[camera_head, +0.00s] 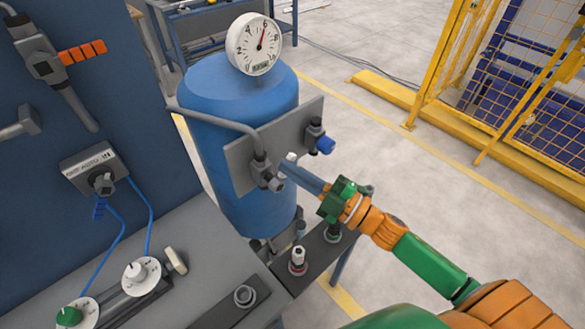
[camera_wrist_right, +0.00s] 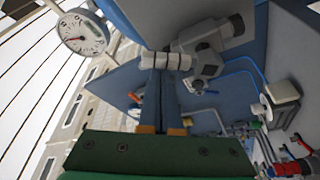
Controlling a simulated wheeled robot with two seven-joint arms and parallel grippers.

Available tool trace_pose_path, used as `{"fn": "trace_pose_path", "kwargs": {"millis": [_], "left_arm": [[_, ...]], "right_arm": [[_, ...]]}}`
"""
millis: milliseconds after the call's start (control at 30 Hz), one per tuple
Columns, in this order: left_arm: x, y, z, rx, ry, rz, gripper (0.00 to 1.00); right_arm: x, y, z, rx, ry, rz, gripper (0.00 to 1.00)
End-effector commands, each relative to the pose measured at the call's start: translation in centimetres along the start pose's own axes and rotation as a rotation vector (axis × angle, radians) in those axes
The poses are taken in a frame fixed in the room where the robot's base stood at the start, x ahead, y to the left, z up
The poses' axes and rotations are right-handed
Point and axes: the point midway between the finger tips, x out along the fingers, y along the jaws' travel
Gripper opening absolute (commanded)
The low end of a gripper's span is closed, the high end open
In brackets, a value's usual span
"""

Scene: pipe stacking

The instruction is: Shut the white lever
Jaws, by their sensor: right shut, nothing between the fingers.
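The white lever (camera_head: 290,157) is on a valve (camera_head: 263,170) fixed to a grey plate in front of the blue tank. Only its small white end shows in the head view. In the right wrist view the white lever (camera_wrist_right: 166,61) lies crosswise at my fingertips, beside the grey valve body (camera_wrist_right: 204,55). My right gripper (camera_head: 287,169) is shut and empty, its blue-grey fingers together. Its tips are at the lever, seemingly touching it; the exact contact is hard to tell. The fingers (camera_wrist_right: 160,85) also show in the right wrist view. My left gripper is not in view.
A blue-handled valve (camera_head: 324,144) sits right of the lever on the grey plate (camera_head: 238,165). A pressure gauge (camera_head: 254,44) tops the blue tank (camera_head: 215,90). Red and green knobs stand on a bracket below. Open floor (camera_head: 400,170) lies right, before a yellow fence.

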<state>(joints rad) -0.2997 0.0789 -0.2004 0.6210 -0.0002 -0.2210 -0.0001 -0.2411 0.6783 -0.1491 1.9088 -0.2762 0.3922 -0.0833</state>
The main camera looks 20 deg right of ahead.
Motion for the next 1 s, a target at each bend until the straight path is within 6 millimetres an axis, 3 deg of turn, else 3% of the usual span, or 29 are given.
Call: {"fn": "trace_pose_path", "kwargs": {"millis": [1000], "left_arm": [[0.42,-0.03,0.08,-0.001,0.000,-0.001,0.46]], "right_arm": [[-0.30,0.17,0.89,0.147,-0.002,0.053,0.00]]}}
